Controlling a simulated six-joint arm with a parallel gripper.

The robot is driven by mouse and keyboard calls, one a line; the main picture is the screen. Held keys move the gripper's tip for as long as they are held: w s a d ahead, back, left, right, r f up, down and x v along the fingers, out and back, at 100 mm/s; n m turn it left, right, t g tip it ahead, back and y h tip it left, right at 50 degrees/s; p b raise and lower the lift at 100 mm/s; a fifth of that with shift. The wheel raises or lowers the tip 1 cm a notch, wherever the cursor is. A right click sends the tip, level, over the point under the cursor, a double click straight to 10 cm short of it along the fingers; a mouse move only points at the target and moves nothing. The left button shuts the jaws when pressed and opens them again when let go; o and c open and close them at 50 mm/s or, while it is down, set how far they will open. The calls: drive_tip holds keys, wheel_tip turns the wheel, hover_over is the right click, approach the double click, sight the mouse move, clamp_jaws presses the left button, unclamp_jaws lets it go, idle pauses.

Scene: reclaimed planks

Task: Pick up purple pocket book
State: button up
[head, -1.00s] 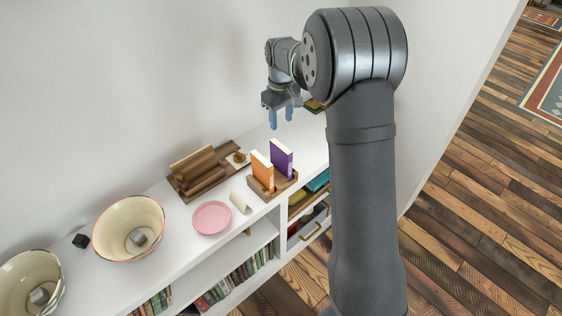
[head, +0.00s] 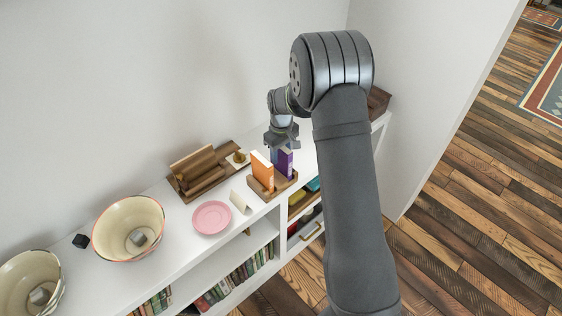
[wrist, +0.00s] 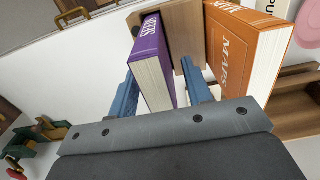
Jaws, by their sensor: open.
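The purple pocket book (head: 286,164) stands upright beside the orange book (head: 262,170) in a wooden holder (head: 270,191) on the white shelf top. My gripper (head: 284,150) is at the purple book's top, pointing down, and partly covers it. In the wrist view, the purple book (wrist: 153,62) lies between my two blue fingers (wrist: 160,90), one on each side. The fingers are open, and gaps show beside the book. The orange book (wrist: 243,48) stands just right of the right finger.
A pink plate (head: 211,217), a small white card (head: 239,202) and a wooden rack (head: 200,172) are left of the holder. Two cream bowls (head: 128,224) stand farther left. A brown wooden box (head: 378,102) is at the far right end.

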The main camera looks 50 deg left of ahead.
drive_tip(key=shift+c, duration=0.4)
clamp_jaws()
